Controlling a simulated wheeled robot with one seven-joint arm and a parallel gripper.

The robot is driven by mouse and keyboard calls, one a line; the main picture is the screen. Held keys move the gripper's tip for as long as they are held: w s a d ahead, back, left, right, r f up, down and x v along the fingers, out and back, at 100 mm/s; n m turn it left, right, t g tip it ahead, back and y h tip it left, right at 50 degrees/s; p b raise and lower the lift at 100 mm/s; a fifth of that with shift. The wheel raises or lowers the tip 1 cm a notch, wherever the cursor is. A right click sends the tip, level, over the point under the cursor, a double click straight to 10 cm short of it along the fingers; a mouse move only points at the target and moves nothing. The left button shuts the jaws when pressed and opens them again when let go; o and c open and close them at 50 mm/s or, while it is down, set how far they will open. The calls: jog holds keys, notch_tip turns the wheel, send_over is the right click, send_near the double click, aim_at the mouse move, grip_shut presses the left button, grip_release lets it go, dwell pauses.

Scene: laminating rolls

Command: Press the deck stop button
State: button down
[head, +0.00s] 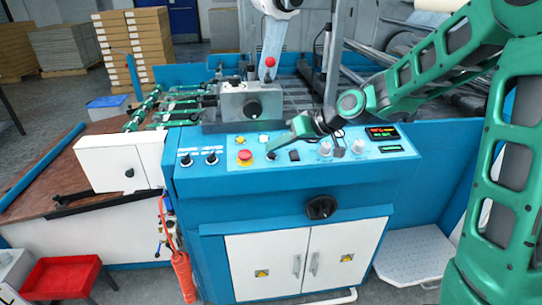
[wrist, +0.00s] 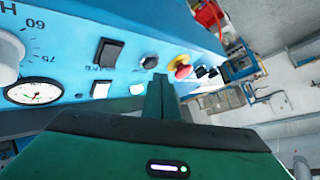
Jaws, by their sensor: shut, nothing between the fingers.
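The blue control panel (head: 221,172) carries a red mushroom button (head: 244,155) on a yellow base, which also shows in the wrist view (wrist: 182,68). A round black button (wrist: 149,62) sits beside it, just beyond my fingertips. A pale round button (wrist: 137,89) and a black rocker switch (wrist: 108,52) are left of the fingers. The labels are too small to tell which one is the deck stop. My gripper (head: 273,150) is shut and empty, low over the panel, right of the red button; its fingers show in the wrist view (wrist: 160,84). Contact cannot be told.
Right of my gripper are white knobs (head: 357,146) and lit displays (head: 382,133). Two dark selector knobs (head: 211,159) are at the left. A dial gauge (wrist: 35,93) shows in the wrist view.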

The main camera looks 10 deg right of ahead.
jog(key=shift+w+f, duration=0.1)
jog(key=shift+f, duration=0.65)
dwell(0.7)
jog(key=shift+r, duration=0.15)
jog(key=shift+s+r, duration=0.2)
jog(key=shift+r, duration=0.5)
jog(key=r, duration=0.2)
jog(key=s+r, duration=0.1)
jog(key=r, duration=0.2)
dwell(0.5)
jog(key=shift+f, duration=0.1)
dwell(0.3)
